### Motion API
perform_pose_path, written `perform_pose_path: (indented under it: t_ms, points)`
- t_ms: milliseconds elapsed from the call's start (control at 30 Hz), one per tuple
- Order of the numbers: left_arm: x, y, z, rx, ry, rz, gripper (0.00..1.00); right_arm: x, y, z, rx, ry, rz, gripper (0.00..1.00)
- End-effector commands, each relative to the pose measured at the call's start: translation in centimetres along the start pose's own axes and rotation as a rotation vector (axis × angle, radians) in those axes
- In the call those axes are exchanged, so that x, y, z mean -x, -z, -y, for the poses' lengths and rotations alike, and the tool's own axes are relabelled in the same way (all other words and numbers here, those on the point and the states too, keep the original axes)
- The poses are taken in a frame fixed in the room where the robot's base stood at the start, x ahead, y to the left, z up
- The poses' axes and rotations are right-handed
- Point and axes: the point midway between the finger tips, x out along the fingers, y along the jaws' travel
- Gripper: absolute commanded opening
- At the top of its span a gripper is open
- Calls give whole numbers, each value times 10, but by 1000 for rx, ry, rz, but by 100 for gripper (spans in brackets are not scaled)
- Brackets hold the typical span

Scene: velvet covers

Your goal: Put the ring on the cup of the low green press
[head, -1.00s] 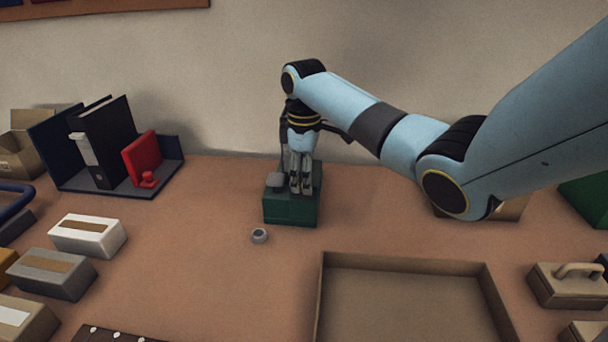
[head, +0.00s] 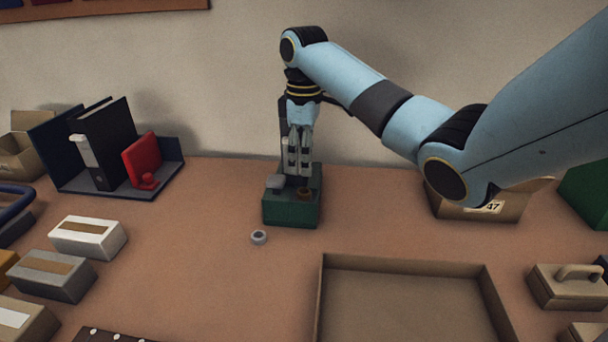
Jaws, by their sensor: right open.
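The low green press (head: 291,213) stands on the table near the wall, with a grey part on its left top. A small brown round piece (head: 305,194) sits on its right top; whether this is the bare cup or a ring on the cup, I cannot tell. A small grey round piece with a dark centre (head: 259,237) lies on the table just in front of the press. My right gripper (head: 299,172) points down above the press, open, with its tips a little above the brown piece and nothing visible between them. My left gripper is not in view.
A shallow brown tray (head: 402,263) fills the front middle. Boxes (head: 88,237) stand at the left, with binders (head: 104,140) and a red item (head: 142,160) behind them. A numbered carton (head: 478,208) sits under my right arm. The table left of the press is clear.

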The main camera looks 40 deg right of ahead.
Motion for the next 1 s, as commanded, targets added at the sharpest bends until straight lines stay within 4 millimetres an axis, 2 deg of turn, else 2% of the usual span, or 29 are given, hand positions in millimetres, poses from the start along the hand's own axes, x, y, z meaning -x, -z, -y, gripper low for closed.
perform_pose_path:
  t_ms: [33,100,167,300,467,1000]
  points:
    - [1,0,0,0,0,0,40,14,0,-1,0,-5,-2,55]
    - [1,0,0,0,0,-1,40,29,1,-1,0,-4,-3,55]
    - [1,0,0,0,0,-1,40,41,1,-1,1,-3,-3,55]
    - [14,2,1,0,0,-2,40,63,0,0,1,-2,-1,55]
    - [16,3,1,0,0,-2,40,70,0,0,0,-1,0,55]
    - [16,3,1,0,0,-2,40,70,0,0,1,-1,-1,55]
